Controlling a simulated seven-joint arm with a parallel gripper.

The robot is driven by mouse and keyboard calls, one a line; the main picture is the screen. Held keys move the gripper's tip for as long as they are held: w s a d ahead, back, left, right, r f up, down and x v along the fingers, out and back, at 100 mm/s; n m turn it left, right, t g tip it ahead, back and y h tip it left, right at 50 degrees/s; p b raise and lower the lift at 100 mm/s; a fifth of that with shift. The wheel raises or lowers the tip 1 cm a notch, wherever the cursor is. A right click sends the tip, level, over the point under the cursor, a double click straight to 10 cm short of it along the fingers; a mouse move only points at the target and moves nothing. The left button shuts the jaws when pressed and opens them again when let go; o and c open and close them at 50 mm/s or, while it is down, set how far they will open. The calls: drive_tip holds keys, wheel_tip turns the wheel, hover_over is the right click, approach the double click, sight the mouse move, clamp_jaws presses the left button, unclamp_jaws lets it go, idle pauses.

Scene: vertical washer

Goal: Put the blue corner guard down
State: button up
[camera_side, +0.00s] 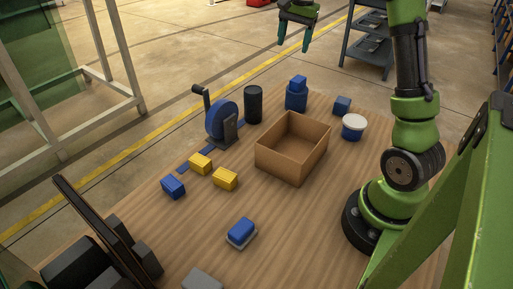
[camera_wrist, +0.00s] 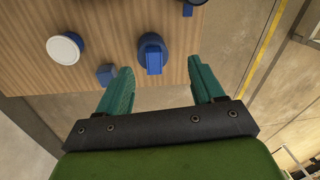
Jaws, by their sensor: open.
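Several small blue blocks are in view, and I cannot tell for sure which is the blue corner guard. One blue block (camera_side: 299,82) sits on top of a blue cylinder (camera_side: 296,100) at the table's back. The same block (camera_wrist: 153,63) shows in the wrist view, just ahead of the gap between my fingertips. Another blue block (camera_side: 342,105) lies to its right, also in the wrist view (camera_wrist: 105,75). My gripper (camera_side: 294,45) is open and empty, raised beyond the table's far edge. In the wrist view, its green fingers (camera_wrist: 160,72) are wide apart, touching nothing.
An open cardboard box (camera_side: 280,160) stands mid-table. Near it are a white-lidded blue jar (camera_side: 353,125), a black cylinder (camera_side: 253,104) and a blue wheel device (camera_side: 221,122). Two yellow blocks (camera_side: 225,179) and more blue blocks (camera_side: 241,229) lie nearer.

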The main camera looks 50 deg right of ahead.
drive_tip(key=s+a+r+n+t+y, duration=0.15)
drive_tip(key=s+a+n, duration=0.25)
drive_tip(key=a, duration=0.5)
drive_tip(key=s+a+r+n+t+h, duration=0.1)
drive_tip(key=s+a+r+n+t, duration=0.2)
drive_tip(key=a, duration=0.6)
drive_tip(key=s+a+f+n+t+y, duration=0.1)
drive_tip(key=s+a+f+n, duration=0.3)
drive_tip(key=s+a, duration=0.5)
drive_tip(key=shift+f+n, duration=0.15)
drive_tip(key=shift+n, duration=0.35)
